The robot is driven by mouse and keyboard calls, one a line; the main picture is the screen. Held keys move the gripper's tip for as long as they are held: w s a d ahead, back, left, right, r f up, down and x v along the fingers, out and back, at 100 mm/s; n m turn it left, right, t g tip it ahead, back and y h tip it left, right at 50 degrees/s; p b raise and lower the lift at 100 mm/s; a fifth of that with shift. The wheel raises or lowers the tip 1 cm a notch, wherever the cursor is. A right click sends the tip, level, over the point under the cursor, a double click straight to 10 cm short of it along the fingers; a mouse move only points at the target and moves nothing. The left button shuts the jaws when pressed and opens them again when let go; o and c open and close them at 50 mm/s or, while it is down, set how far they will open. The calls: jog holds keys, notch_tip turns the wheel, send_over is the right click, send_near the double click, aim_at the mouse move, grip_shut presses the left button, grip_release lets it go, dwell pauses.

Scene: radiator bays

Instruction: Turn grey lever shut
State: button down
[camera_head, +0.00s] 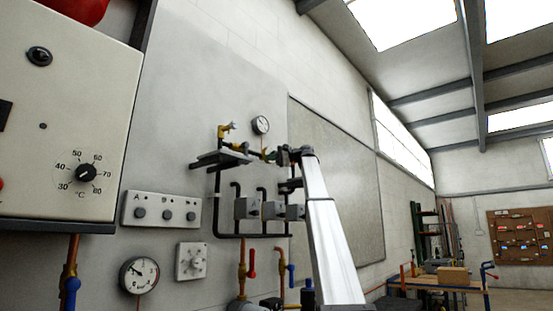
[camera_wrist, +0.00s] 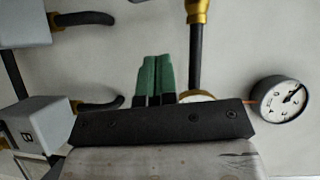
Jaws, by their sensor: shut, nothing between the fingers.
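My gripper (camera_head: 270,155) is up at the wall pipework in the head view, close to the black pipe run below the round gauge (camera_head: 261,125). In the wrist view its green fingertips (camera_wrist: 155,78) are together with nothing between them. A brass valve (camera_head: 226,131) with a small pale part on top stands left of my gripper. I cannot tell whether that part is the grey lever. In the wrist view, a brass fitting (camera_wrist: 198,12) on a black pipe is right of the fingertips. No grey lever shows clearly there.
Grey boxes (camera_head: 246,209) on black pipes sit below my gripper; one marked B (camera_wrist: 40,128) is at the wrist view's left. A red lever (camera_head: 252,262) and a blue lever (camera_head: 291,273) are lower. A control panel (camera_head: 62,110) is far left. A workbench (camera_head: 440,284) is right.

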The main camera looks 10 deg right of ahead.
aim_at(246, 154)
jog(key=a, duration=0.7)
jog(key=shift+a+f, duration=0.25)
jog(key=shift+f, duration=0.1)
jog(key=shift+s, duration=0.1)
jog(key=shift+s+a+f+m+y, duration=0.3)
jog(key=shift+s+a+m+y, duration=0.2)
jog(key=shift+a+m, duration=0.15)
jog(key=shift+w, duration=0.1)
